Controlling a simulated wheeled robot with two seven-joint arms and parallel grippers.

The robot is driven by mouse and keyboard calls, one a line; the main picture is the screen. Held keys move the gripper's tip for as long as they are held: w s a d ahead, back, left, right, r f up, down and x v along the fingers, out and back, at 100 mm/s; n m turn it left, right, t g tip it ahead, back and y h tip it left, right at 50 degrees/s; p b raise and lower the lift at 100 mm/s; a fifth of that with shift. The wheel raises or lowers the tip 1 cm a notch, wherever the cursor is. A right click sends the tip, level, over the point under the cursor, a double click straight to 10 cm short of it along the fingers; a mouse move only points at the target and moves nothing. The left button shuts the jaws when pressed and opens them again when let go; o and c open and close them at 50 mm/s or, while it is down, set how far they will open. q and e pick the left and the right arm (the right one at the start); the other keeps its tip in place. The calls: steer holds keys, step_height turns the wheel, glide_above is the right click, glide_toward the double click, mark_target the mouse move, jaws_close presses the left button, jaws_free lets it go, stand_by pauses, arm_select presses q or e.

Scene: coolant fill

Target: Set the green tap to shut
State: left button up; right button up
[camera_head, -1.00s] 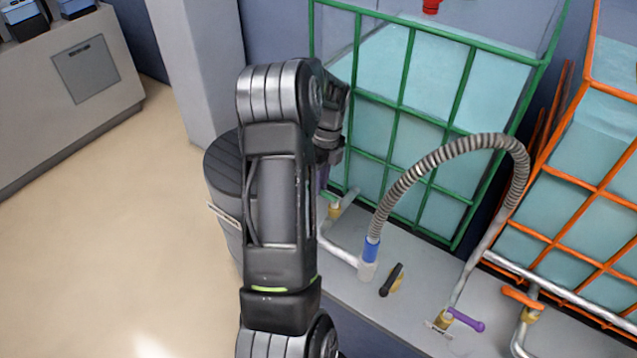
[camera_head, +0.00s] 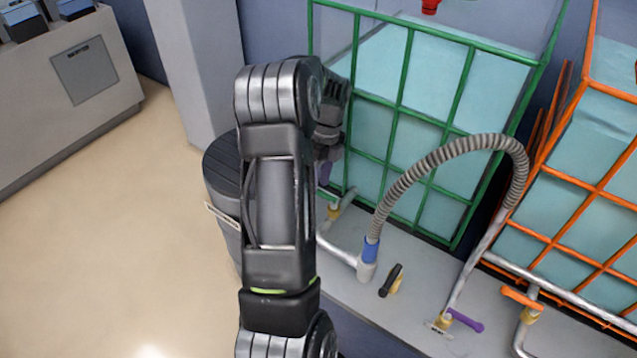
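The green tap (camera_head: 328,195) is on the pipe by the foot of the green-framed tank, just right of my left forearm. Only a bit of its green handle and its yellow-brass body (camera_head: 334,212) show; the arm covers part of it, so I cannot tell its setting. My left arm stands upright in the middle of the view and bends over at the top. My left gripper (camera_head: 325,172) hangs just above the tap, mostly hidden behind the forearm. I cannot see its fingers clearly or whether they touch the handle. My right gripper is out of view.
The green-framed tank (camera_head: 420,110) stands behind. A grey corrugated hose (camera_head: 450,150) arches to the right from a blue collar (camera_head: 371,251). Black (camera_head: 391,281), purple (camera_head: 465,320) and orange (camera_head: 521,298) tap handles are on the bench. A dark drum (camera_head: 222,172) stands left of my arm.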

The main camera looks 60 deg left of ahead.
arm_select(q)
step_height(320, 180, up, 7)
steer(key=w, duration=0.1)
steer(key=shift+w+a+f, duration=0.15)
steer(key=shift+a+f, duration=0.05)
stand_by(0.5)
